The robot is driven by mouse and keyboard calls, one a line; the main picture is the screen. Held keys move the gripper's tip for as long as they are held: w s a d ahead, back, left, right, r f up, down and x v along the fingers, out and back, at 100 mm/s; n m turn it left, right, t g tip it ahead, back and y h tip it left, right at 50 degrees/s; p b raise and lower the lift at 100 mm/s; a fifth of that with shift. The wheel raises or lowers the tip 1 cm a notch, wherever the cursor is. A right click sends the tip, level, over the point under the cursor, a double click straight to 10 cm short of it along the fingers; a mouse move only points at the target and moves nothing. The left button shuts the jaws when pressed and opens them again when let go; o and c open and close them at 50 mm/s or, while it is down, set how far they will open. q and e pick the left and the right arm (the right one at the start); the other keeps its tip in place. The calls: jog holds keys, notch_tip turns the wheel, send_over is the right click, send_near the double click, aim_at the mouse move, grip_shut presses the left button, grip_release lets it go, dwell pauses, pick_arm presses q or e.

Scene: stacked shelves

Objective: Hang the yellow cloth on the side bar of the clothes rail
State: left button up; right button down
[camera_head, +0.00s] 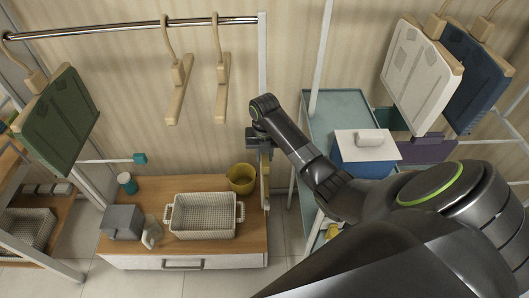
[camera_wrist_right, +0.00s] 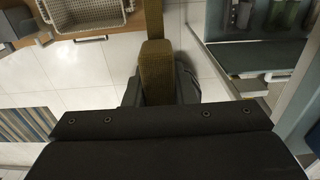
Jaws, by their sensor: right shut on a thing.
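My right gripper (camera_head: 264,150) is shut on the yellow cloth (camera_head: 265,183), which hangs below the jaws as a narrow strip seen nearly edge-on, in front of the white upright. In the right wrist view the cloth (camera_wrist_right: 155,72) is a mustard-brown strip between the fingers. The clothes rail has a chrome top bar (camera_head: 130,27). A short white side bar (camera_head: 108,160) with a teal end cap (camera_head: 139,158) sticks out at the lower left, well left of the cloth and apart from it. My left gripper is not in view.
Empty wooden hangers (camera_head: 180,90) and a green garment (camera_head: 60,118) hang from the top bar. A low cabinet (camera_head: 250,246) holds a wicker basket (camera_head: 204,232), a yellow pot (camera_head: 241,178) and a grey box (camera_head: 121,221). A teal trolley (camera_head: 335,104) stands right of the upright.

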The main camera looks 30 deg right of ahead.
jog(key=shift+f, duration=0.2)
jog(key=c, duration=1.1)
grip_release()
